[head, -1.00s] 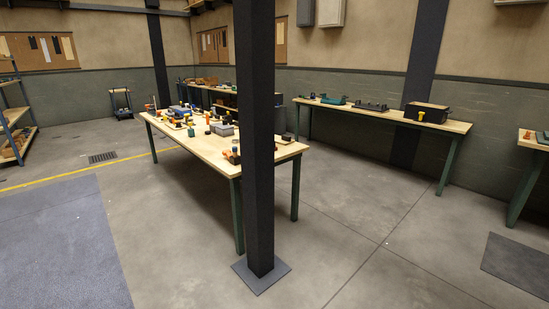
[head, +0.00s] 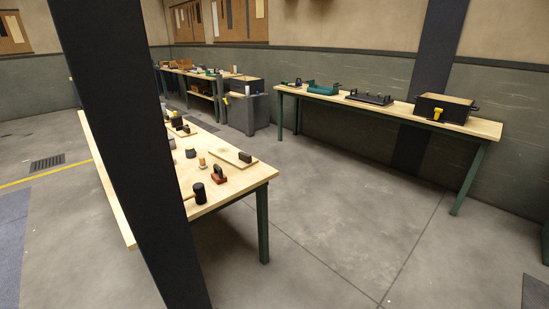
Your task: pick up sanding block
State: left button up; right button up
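I cannot make out a sanding block for certain. The nearer wooden workbench (head: 232,186) carries several small tools. Among them are a red and black tool (head: 219,175), a black-headed mallet (head: 199,193) and a board with a small dark block (head: 245,157) on it. Part of this bench is hidden behind the dark column. Neither of my grippers is in the head view.
A dark steel column (head: 125,150) stands close in front at the left. A second bench (head: 485,127) along the back wall holds a dark toolbox (head: 445,106). A grey cabinet (head: 247,112) stands between the benches. The concrete floor (head: 345,235) at the right is clear.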

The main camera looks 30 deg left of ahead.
aim_at(218, 176)
jog(key=i+l, duration=0.1)
jog(key=i, duration=0.6)
jog(key=i+l+u, duration=0.1)
jog(key=i, duration=0.65)
